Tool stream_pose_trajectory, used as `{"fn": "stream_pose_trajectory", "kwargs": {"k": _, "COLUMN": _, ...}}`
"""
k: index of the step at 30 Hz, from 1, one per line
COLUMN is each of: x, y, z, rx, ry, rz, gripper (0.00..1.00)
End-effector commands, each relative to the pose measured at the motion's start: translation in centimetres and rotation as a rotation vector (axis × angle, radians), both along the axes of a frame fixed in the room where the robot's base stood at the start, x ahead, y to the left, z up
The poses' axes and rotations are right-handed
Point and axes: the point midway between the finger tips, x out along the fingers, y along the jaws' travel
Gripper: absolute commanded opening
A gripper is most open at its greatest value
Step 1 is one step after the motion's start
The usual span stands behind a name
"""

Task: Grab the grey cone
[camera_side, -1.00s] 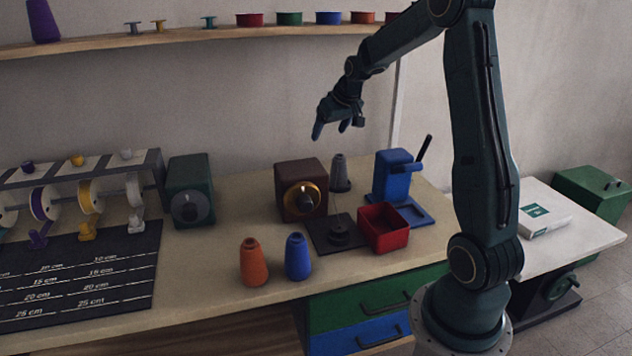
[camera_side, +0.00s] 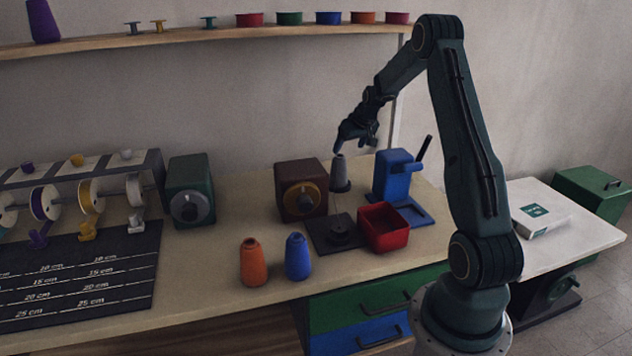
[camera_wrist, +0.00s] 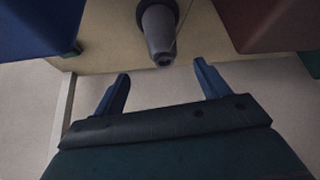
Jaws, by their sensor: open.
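The grey cone (camera_side: 340,174) stands upright on the table between the dark brown box and the blue device. In the wrist view the grey cone (camera_wrist: 158,32) shows at the top, its narrow tip toward my gripper. My gripper (camera_side: 353,146) is just above the cone in the side view, apart from it as far as I can tell. In the wrist view my gripper (camera_wrist: 160,85) has its two blue fingers spread, with nothing between them.
The dark brown box (camera_side: 302,188) stands left of the cone and the blue device (camera_side: 392,175) right of it. A red bin (camera_side: 384,228) and black stand (camera_side: 335,235) are in front. Orange (camera_side: 253,262) and blue (camera_side: 298,257) cones stand near the front edge.

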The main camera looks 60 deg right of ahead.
Motion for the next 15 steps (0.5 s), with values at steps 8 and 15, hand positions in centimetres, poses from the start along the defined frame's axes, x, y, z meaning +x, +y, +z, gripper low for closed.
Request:
{"fn": "stream_pose_trajectory", "kwargs": {"k": 8, "x": 1.5, "y": -0.9, "z": -3.2, "rx": 0.001, "ry": 0.001, "rz": 0.001, "gripper": 0.75}}
{"fn": "stream_pose_trajectory", "kwargs": {"k": 15, "x": 2.6, "y": -1.6, "z": -5.4, "rx": 0.001, "ry": 0.000, "rz": 0.000, "gripper": 0.75}}
